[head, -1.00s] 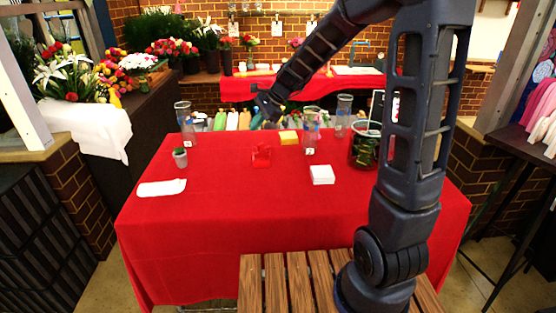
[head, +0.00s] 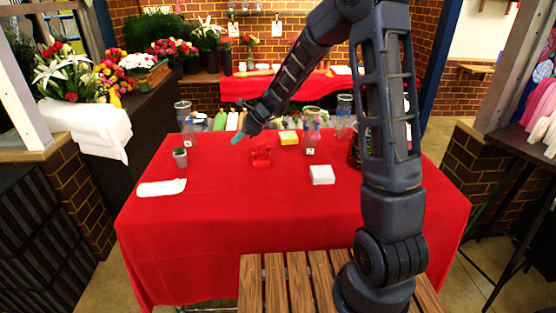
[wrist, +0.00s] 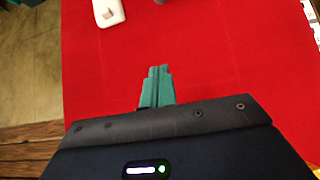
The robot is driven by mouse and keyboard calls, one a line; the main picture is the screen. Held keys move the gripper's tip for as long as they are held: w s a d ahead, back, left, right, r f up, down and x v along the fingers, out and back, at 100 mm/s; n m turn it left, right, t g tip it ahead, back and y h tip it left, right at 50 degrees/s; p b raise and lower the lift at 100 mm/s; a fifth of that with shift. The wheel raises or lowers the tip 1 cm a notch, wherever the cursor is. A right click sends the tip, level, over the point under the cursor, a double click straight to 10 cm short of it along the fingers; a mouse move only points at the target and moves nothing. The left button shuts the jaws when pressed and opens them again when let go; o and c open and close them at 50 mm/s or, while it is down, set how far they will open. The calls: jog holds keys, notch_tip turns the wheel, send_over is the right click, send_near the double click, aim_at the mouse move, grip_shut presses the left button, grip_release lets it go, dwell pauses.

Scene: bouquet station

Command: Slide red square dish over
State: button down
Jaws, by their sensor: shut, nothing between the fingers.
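The red square dish (head: 261,156) sits on the red cloth of the table, toward the back middle in the head view. It is nearly the same red as the cloth, so its edges are hard to make out. My gripper (head: 237,139) is just left of the dish and appears above the cloth; I cannot tell the exact height. In the wrist view its teal fingers (wrist: 158,78) are together and empty, over bare red cloth. I cannot make out the dish in the wrist view.
A yellow block (head: 289,137) and clear vases (head: 310,143) stand behind and right of the dish. A white square stack (head: 322,175) lies in front right. The table's front is clear.

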send_over(278, 165)
jog(key=f, duration=0.6)
jog(key=d+f, duration=0.1)
jog(key=f, duration=0.3)
jog(key=shift+a, duration=0.5)
jog(key=shift+a, duration=0.1)
jog(key=a, duration=1.6)
jog(key=shift+a, duration=0.1)
